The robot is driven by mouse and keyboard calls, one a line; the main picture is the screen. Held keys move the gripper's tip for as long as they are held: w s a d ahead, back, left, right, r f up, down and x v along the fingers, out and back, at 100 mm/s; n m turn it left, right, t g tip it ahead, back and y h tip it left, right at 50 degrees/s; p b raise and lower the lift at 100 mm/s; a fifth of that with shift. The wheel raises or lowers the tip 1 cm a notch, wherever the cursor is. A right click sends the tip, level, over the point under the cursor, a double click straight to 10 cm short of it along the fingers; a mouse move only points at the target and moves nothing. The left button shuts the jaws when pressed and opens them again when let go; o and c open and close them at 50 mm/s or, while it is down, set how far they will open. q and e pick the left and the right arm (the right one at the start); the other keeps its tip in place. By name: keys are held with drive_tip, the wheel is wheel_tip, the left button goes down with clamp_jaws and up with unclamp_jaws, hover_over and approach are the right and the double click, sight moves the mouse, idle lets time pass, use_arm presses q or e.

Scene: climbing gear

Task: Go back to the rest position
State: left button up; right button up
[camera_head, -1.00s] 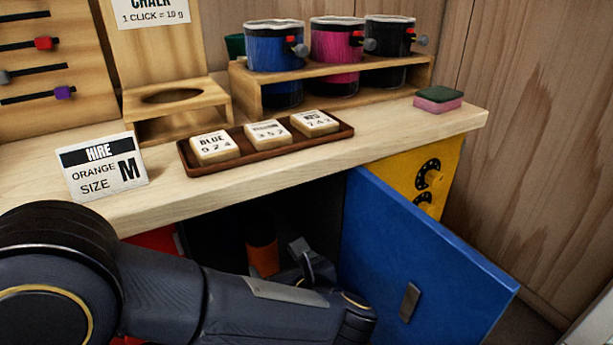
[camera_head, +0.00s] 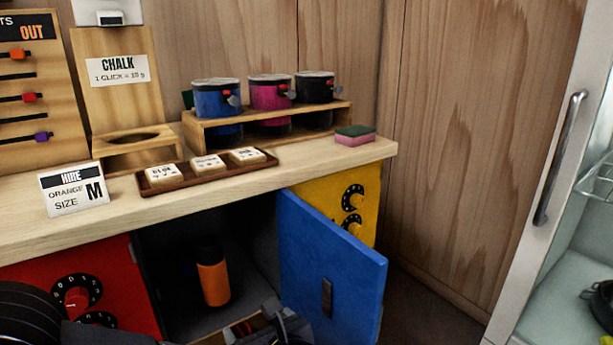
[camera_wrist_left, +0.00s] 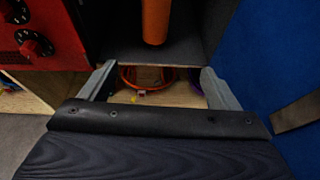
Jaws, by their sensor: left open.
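My left gripper (camera_wrist_left: 155,90) is open and empty in the left wrist view, its two grey fingers spread wide. In the head view only part of it shows at the bottom edge (camera_head: 275,328), in front of and below the open middle locker. An orange cylinder with a dark top (camera_head: 213,280) stands upright inside that locker. Its lower part also shows in the left wrist view (camera_wrist_left: 156,20), beyond the fingers and apart from them. My right gripper is not in view.
The blue locker door (camera_head: 332,270) stands open to the right of my left gripper. A red locker (camera_head: 110,270) with dials is on the left, a yellow one (camera_head: 358,190) on the right. The counter (camera_head: 215,190) overhangs above. A glass-door cabinet (camera_head: 560,170) stands far right.

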use_arm(q)
drive_tip(key=w+a+r+m+t+h, duration=0.35)
drive_tip(key=r+m+h, duration=0.45)
drive_tip(key=m, duration=0.7)
drive_tip(key=s+a+f+m+g+h, duration=0.1)
drive_tip(key=s+a+f+m+g, duration=0.25)
drive_tip(key=s+m, duration=0.5)
drive_tip(key=s+a+f+m+g+h+p, duration=0.1)
drive_tip(key=s+a+f+m+g, duration=0.25)
drive_tip(key=s+m, duration=0.45)
drive_tip(key=s+a+f+m+g+h, duration=0.1)
drive_tip(key=s+a+f+m+g, duration=0.1)
drive_tip(key=s+f+m, duration=0.5)
wheel_tip(320, 180, up, 37)
drive_tip(key=w+m+p, duration=0.1)
drive_tip(key=m+p, duration=0.1)
drive_tip(key=p, duration=3.1)
drive_tip(key=shift+f, duration=0.15)
